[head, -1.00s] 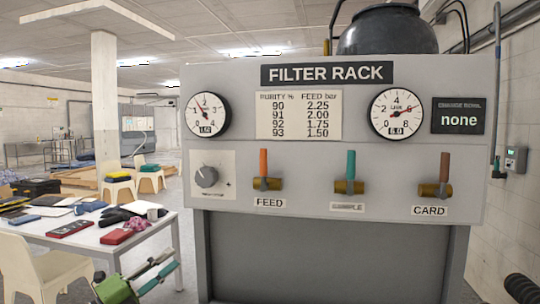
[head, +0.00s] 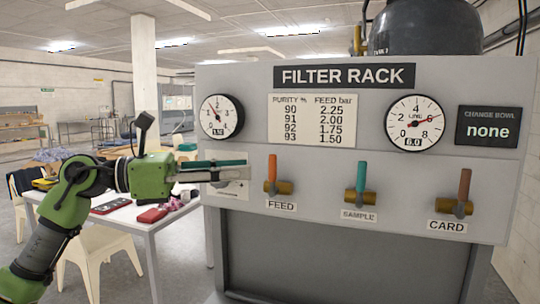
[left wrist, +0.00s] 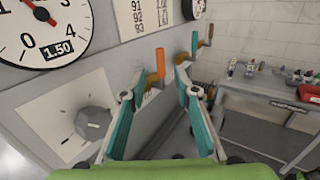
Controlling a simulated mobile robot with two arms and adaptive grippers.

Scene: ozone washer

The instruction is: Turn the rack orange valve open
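The orange valve handle (head: 272,167) stands upright on its brass body above the FEED label on the filter rack (head: 340,240). In the left wrist view the orange handle (left wrist: 160,62) shows ahead, just beyond the fingertips. My left gripper (head: 240,168) is level with the valve and a little left of it, in front of the grey knob's plate. In the left wrist view my left gripper (left wrist: 154,84) is open, its two teal fingers apart with nothing between them. It does not appear to touch the handle. My right gripper is not in view.
A teal handle (head: 361,176) above SAMPLE and a brown handle (head: 464,185) above CARD stand upright to the right. The grey knob (left wrist: 93,122) is beside my left finger. A white table (head: 150,222) and chairs are at the left.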

